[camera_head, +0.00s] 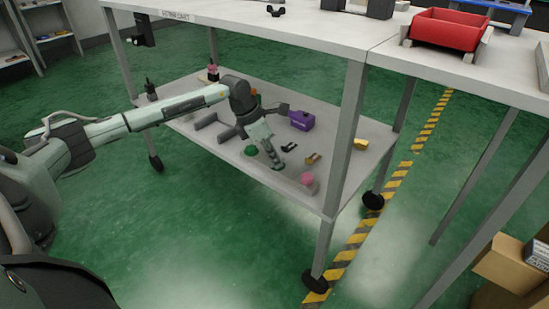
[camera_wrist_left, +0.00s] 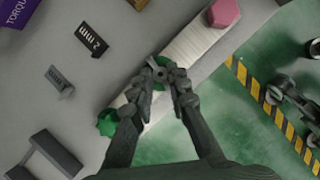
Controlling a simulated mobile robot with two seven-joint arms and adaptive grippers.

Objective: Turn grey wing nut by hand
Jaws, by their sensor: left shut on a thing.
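My left gripper (camera_head: 279,168) reaches down to the lower shelf of the bench (camera_head: 233,157), near its front edge. In the left wrist view its two dark fingers (camera_wrist_left: 160,82) close in on a small grey piece, which looks like the grey wing nut (camera_wrist_left: 159,73). The fingers hide much of it, so its exact angle is hard to tell. A green knob (camera_head: 250,150) sits to the left of the gripper and a pink knob (camera_head: 308,179) to the right. They also show in the left wrist view, green (camera_wrist_left: 108,122) and pink (camera_wrist_left: 224,12). My right gripper is not in view.
A purple box (camera_head: 301,120), dark label plates (camera_head: 289,147), a brown piece (camera_head: 313,158) and a yellow piece (camera_head: 360,144) are on the shelf. A bench leg (camera_head: 344,137) stands at the right. A red bin (camera_head: 448,30) is on the upper top.

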